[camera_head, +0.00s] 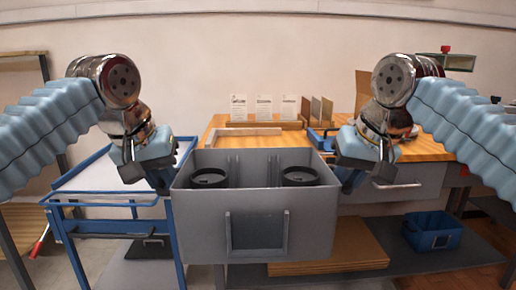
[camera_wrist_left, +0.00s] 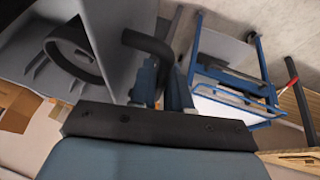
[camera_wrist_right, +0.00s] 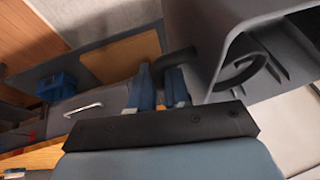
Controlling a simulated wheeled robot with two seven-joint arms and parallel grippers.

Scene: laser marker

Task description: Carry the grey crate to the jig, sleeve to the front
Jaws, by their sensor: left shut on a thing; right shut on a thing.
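The grey crate (camera_head: 255,215) hangs level between my two grippers in the head view, in front of the wooden workbench (camera_head: 225,128). Its front wall bears a rectangular frame, which looks like the label sleeve (camera_head: 257,232). Two black rings show inside it. My left gripper (camera_head: 163,180) is shut on the crate's left side; the crate wall also shows in the left wrist view (camera_wrist_left: 118,40). My right gripper (camera_head: 343,178) is shut on its right side, seen too in the right wrist view (camera_wrist_right: 215,60). The fingertips are partly hidden. I cannot make out the jig clearly.
A blue cart (camera_head: 105,197) stands at the left. Several white cards (camera_head: 264,106) stand at the back of the bench. A blue bin (camera_head: 432,230) and flat cardboard (camera_head: 330,250) lie on the lower shelf. A blue object (camera_head: 320,138) sits on the bench behind the crate.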

